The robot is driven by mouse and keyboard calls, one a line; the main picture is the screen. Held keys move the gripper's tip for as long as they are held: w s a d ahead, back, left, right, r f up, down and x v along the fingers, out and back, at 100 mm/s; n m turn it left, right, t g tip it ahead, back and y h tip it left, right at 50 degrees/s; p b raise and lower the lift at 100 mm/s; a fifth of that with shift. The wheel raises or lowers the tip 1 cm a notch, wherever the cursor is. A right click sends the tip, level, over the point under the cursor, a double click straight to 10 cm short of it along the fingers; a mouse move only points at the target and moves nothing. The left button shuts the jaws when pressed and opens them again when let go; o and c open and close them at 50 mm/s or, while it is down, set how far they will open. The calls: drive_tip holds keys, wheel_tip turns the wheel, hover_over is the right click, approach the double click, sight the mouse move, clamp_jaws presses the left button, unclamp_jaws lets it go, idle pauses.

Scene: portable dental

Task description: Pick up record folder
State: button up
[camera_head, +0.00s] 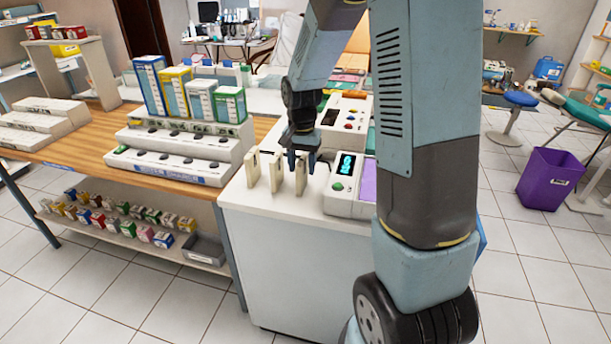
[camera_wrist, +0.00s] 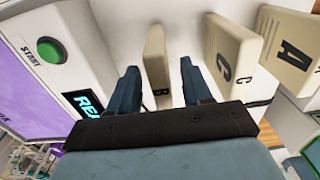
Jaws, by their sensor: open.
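Cream record folders stand upright in a row on a white cabinet top. In the head view they are the left folder (camera_head: 253,168), the middle folder (camera_head: 277,171) and the right folder (camera_head: 300,174). My gripper (camera_head: 301,161) is open over the right folder, pointing down. In the wrist view its fingers (camera_wrist: 159,68) are either side of the third folder, with visible gaps on both sides.
A white device with a green START button and lit display (camera_head: 345,165) stands close right of the right folder; it also fills the left of the wrist view (camera_wrist: 35,45). Stepped white racks (camera_head: 180,150) with boxes are left. A purple bin (camera_head: 548,180) stands on the floor.

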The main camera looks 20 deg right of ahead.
drive_tip(key=shift+f, duration=0.1)
clamp_jaws()
idle(0.4)
wheel_tip(320, 180, up, 3)
drive_tip(key=shift+f, duration=0.1)
drive_tip(key=w+d+r, duration=0.2)
drive_tip(key=d+r, duration=0.3)
drive_tip(key=d, duration=0.1)
drive_tip(key=w+d+r, duration=0.2)
drive_tip(key=d+r, duration=0.3)
drive_tip(key=d, duration=0.2)
drive_tip(key=shift+w+d, duration=0.15)
drive_tip(key=shift+w, duration=0.2)
